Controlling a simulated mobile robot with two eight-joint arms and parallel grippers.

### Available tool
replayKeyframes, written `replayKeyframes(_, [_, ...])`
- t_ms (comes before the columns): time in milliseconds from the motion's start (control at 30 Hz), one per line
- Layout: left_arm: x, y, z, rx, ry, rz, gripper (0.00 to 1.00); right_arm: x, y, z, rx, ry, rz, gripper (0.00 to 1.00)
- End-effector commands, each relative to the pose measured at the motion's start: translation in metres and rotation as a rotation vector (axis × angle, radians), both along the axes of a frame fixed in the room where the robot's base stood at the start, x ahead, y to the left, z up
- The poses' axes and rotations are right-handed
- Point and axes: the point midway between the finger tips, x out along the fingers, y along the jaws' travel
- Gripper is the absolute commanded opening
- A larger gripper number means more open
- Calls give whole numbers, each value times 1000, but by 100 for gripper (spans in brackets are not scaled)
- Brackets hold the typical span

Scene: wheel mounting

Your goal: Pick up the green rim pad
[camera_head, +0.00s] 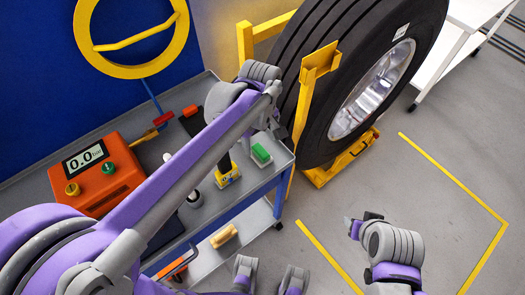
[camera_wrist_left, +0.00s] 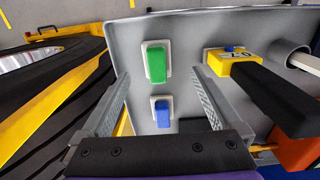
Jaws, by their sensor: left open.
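The green rim pad (camera_head: 261,153) sits on a small pale base on the cart's grey top, near its right edge. In the left wrist view the green pad (camera_wrist_left: 155,64) lies ahead of my left gripper (camera_wrist_left: 159,80), between the lines of its two fingers. That gripper is open and empty, and appears apart from the pad. In the head view my left gripper (camera_head: 270,122) hangs above the cart corner, just beyond the pad. My right gripper (camera_head: 361,222) is over the floor at the right, away from the cart; its jaw opening is unclear.
A blue pad (camera_wrist_left: 162,112) stands next to the green one. A yellow tool with a black handle (camera_head: 228,178) is close by. A large wheel (camera_head: 372,90) in a yellow stand is beside the cart. An orange gauge box (camera_head: 97,172) sits at the left.

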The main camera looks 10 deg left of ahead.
Motion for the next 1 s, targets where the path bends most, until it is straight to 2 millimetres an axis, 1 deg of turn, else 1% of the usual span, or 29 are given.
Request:
replayKeyframes(33, [1,0,-9,0,0,0,98,0,0,-2,0,1,0,50])
replayKeyframes(100, [1,0,-17,-1,-1,0,98,0,0,-3,0,1,0,50])
replayKeyframes(267, [2,1,-27,-1,-1,0,98,0,0,-3,0,1,0,50])
replayKeyframes(500, [7,2,-62,0,-1,-1,98,-1,0,-7,0,3,0,50])
replayKeyframes(600, [7,2,-72,0,-1,-1,98,-1,0,-8,0,3,0,50])
replayKeyframes(700, [7,2,-75,0,-1,-1,98,-1,0,-9,0,3,0,50])
replayKeyframes(867, [7,2,-74,0,-2,-1,98,-1,0,-8,0,3,0,50])
replayKeyframes(933, [7,2,-74,0,-1,-1,88,-1,0,-8,0,3,0,50])
replayKeyframes(1000, [7,2,-74,0,-1,-1,76,-1,0,-8,0,3,0,50])
